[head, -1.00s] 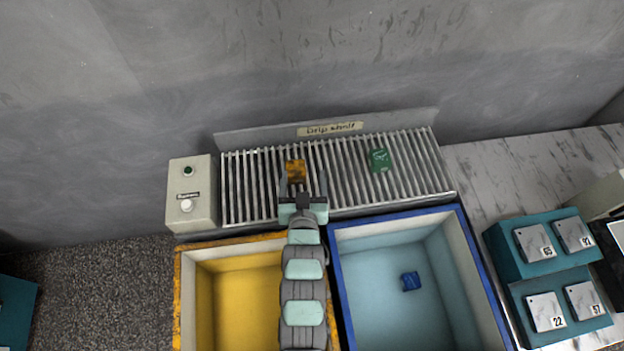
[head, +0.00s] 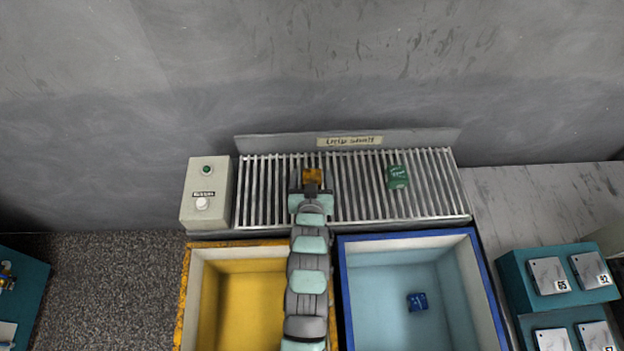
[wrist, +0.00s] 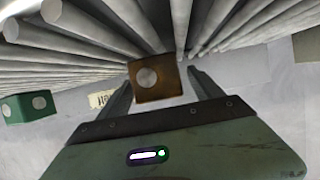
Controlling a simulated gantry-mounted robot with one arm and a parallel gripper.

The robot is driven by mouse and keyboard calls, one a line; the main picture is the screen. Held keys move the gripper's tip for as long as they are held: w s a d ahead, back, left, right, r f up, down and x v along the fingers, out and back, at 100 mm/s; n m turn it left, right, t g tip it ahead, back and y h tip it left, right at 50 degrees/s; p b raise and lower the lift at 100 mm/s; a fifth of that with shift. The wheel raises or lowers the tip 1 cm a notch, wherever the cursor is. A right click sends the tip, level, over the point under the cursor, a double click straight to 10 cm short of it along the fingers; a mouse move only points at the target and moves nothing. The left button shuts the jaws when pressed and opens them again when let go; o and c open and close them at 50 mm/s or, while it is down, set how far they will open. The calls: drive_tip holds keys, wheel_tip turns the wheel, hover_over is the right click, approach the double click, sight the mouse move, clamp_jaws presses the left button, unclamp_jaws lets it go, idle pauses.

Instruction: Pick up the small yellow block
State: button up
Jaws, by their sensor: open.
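The small yellow block (head: 313,176), orange-brown in tone, rests on the slatted drip shelf (head: 352,205). In the wrist view the block (wrist: 156,80) has a round light spot on its face and sits between the finger ends. My gripper (head: 312,185) is at the block's near side, with its fingers open. In the wrist view my gripper (wrist: 160,88) has one dark finger on each side of the block. The left finger looks very close to it; I cannot tell whether it touches.
A green block (head: 397,177) lies on the shelf to the right. A control box (head: 208,180) stands at the shelf's left end. In front are a yellow bin (head: 240,300) and a blue-rimmed bin (head: 375,280) holding a blue block (head: 417,302). A wall is behind.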

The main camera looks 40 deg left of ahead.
drive_tip(key=x, duration=0.2)
drive_tip(key=shift+w+a, duration=0.15)
drive_tip(key=shift+w, duration=0.15)
drive_tip(key=shift+s+f, duration=0.1)
clamp_jaws()
idle(0.5)
